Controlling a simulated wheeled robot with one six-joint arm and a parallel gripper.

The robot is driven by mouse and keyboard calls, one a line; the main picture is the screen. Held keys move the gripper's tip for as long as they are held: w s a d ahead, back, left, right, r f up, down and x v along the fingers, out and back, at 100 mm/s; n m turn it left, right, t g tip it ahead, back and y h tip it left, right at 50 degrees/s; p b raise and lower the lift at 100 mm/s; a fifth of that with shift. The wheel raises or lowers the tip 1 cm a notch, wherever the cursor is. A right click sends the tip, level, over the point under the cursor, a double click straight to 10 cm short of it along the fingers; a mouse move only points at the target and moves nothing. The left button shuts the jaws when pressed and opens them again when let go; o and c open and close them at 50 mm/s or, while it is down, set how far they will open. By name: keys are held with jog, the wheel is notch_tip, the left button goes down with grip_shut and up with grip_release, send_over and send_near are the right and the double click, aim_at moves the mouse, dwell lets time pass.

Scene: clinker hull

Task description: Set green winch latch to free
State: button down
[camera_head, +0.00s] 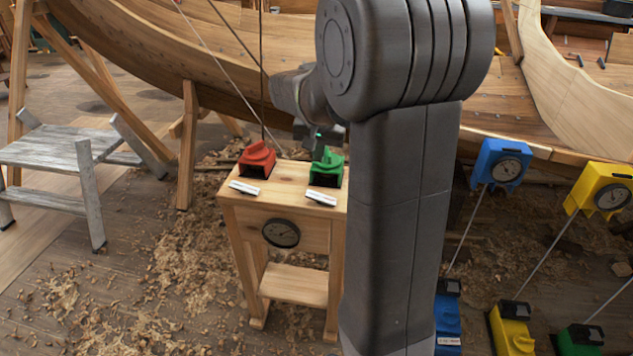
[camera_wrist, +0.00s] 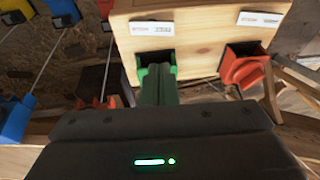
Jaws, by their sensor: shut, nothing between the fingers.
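The green winch (camera_head: 326,170) sits on the right part of a small wooden stand, with a white label card in front of it. A green upright piece, perhaps its latch, rises at its back. My gripper (camera_head: 321,139) is shut and empty, just above and behind the green winch. Its fingertips are small and partly hidden by my arm, so I cannot tell whether they touch the latch. The card's lettering is too small to read.
A red winch (camera_head: 257,159) stands left of the green one on the wooden stand (camera_head: 284,204), which has a round gauge (camera_head: 281,233). The wooden hull (camera_head: 230,65) curves close behind. A grey step (camera_head: 55,153) is left.

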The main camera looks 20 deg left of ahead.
jog(key=shift+f, duration=0.1)
send_near(313, 196)
jog(key=x, duration=0.5)
jog(key=shift+w+d, duration=0.1)
jog(key=shift+w, duration=0.25)
jog(key=shift+f, duration=0.6)
